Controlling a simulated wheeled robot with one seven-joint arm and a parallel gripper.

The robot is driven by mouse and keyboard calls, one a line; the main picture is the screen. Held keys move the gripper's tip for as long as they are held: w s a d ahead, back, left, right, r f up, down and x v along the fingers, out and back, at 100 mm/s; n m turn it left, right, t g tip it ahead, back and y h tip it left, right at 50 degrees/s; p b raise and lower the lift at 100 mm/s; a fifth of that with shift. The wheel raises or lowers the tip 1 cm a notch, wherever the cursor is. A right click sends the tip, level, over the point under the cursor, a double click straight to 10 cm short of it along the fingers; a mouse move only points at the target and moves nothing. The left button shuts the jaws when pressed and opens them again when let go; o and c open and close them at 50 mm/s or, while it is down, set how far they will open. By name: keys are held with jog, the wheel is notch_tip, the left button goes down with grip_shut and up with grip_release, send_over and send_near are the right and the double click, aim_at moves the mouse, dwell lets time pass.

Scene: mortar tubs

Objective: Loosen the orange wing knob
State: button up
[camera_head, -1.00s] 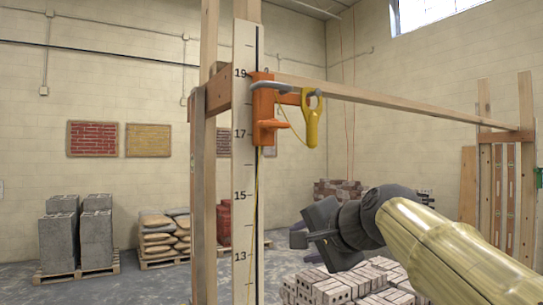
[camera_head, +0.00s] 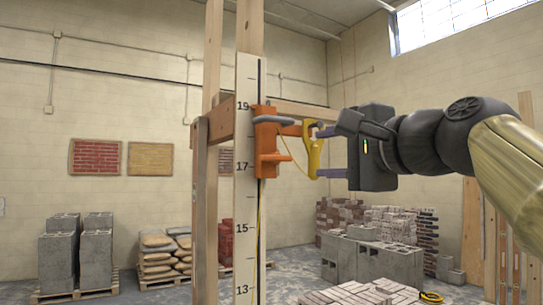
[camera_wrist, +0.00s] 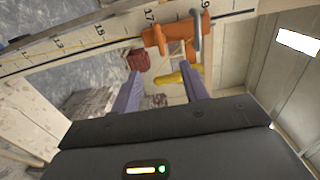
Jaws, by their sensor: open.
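An orange clamp (camera_head: 266,142) is fixed to the upright board (camera_head: 245,205) with a numbered scale, between marks 17 and 19. An orange part, probably the wing knob (camera_head: 291,131), sticks out from its right side; its wings cannot be made out. A yellow looped piece (camera_head: 312,152) hangs beside it on a thin yellow cord. The clamp (camera_wrist: 170,36) and yellow piece (camera_wrist: 189,76) also show in the wrist view. My gripper (camera_head: 318,152) is open, its purple fingers pointing at the clamp from the right. The fingertips are close to the yellow piece; contact cannot be told.
A grey lever (camera_head: 273,120) crosses the clamp. A horizontal timber (camera_head: 300,111) runs behind it, and a wooden post (camera_head: 213,60) stands to the left. Grey blocks (camera_head: 370,262) and bricks (camera_head: 360,292) are stacked on the floor below. Open air surrounds my arm on the right.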

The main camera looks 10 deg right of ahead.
aim_at(279, 159)
jog(key=p+x, duration=0.4)
jog(key=x, duration=1.1)
jog(key=shift+w+a, duration=0.1)
jog(key=shift+w, duration=0.15)
jog(key=shift+c, duration=0.3)
jog(key=shift+f, duration=0.1)
jog(key=c, duration=0.9)
